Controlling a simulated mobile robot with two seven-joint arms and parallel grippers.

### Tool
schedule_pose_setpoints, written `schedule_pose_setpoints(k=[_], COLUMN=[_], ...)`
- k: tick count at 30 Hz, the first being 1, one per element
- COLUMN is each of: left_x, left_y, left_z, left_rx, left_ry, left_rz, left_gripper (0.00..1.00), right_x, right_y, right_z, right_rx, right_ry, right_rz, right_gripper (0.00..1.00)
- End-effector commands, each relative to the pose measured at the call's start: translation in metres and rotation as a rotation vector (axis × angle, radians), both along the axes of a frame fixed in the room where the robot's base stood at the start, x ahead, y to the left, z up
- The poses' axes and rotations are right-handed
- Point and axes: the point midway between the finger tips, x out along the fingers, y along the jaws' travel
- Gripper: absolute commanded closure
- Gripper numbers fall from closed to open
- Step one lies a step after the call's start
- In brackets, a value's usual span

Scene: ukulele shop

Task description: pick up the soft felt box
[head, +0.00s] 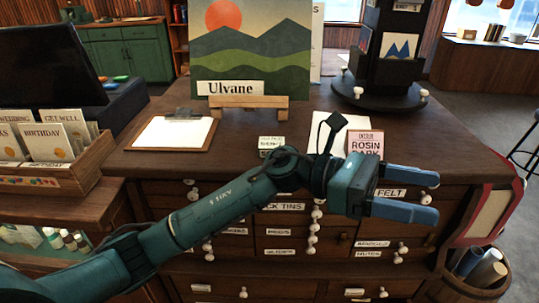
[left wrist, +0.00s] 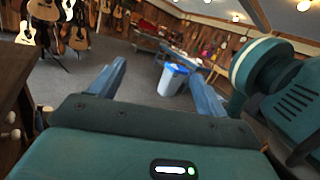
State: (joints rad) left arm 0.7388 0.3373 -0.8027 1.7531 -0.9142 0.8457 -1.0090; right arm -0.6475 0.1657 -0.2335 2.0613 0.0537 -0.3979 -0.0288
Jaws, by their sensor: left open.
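My left gripper (head: 428,197) is open and empty in front of the counter's drawers, its two blue fingers pointing right. In the left wrist view its fingers (left wrist: 158,72) are spread with nothing between them. No box that I can read as soft felt shows clearly. A small pale labelled item (head: 270,143) stands on the counter left of my gripper, its print too small to read. A box marked rosin dark (head: 364,142) stands just behind my gripper. A drawer label reading felt (head: 391,193) is partly covered by the upper finger. My right gripper is out of view.
The wooden counter (head: 240,112) holds a clipboard (head: 172,133), a painting on an easel (head: 252,50) and a dark round stand (head: 380,92). A card rack (head: 45,150) is at left. A red-edged panel (head: 490,212) and a bin of rolls (head: 480,268) are at right.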

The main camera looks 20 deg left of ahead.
Motion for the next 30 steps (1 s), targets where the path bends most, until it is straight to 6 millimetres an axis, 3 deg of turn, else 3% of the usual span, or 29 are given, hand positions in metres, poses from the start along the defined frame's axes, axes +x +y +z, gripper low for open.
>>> schedule_pose_setpoints(k=[1, 4, 8, 11, 15, 21, 24, 27, 30], left_x=[-0.003, -0.002, 0.019, 0.045, 0.083, 0.106, 0.108, 0.11, 0.116], left_y=[-0.001, 0.005, 0.032, 0.067, 0.13, 0.201, 0.217, 0.224, 0.226], left_z=[-0.006, -0.021, -0.036, -0.035, -0.009, 0.044, 0.059, 0.058, 0.043], left_rx=[0.09, 0.271, 0.531, 0.757, 1.094, 1.454, 1.537, 1.565, 1.564], left_ry=[-0.191, -0.537, -0.942, -1.208, -1.468, -1.593, -1.6, -1.598, -1.597], left_rz=[-0.042, -0.137, -0.271, -0.383, -0.544, -0.705, -0.742, -0.757, -0.76], left_gripper=[0.25, 0.25, 0.25, 0.25, 0.25, 0.25, 0.25, 0.25, 0.25], right_x=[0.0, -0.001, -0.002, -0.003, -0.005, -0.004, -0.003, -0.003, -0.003], right_y=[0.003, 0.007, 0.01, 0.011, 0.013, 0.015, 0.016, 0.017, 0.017], right_z=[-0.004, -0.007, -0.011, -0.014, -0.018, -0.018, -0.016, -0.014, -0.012], right_rx=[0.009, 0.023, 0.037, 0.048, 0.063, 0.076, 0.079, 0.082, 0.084], right_ry=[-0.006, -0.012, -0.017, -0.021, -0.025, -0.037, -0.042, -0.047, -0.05], right_rz=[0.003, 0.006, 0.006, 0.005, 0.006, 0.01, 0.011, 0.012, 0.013], right_gripper=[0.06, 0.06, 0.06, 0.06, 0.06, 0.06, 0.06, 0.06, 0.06])
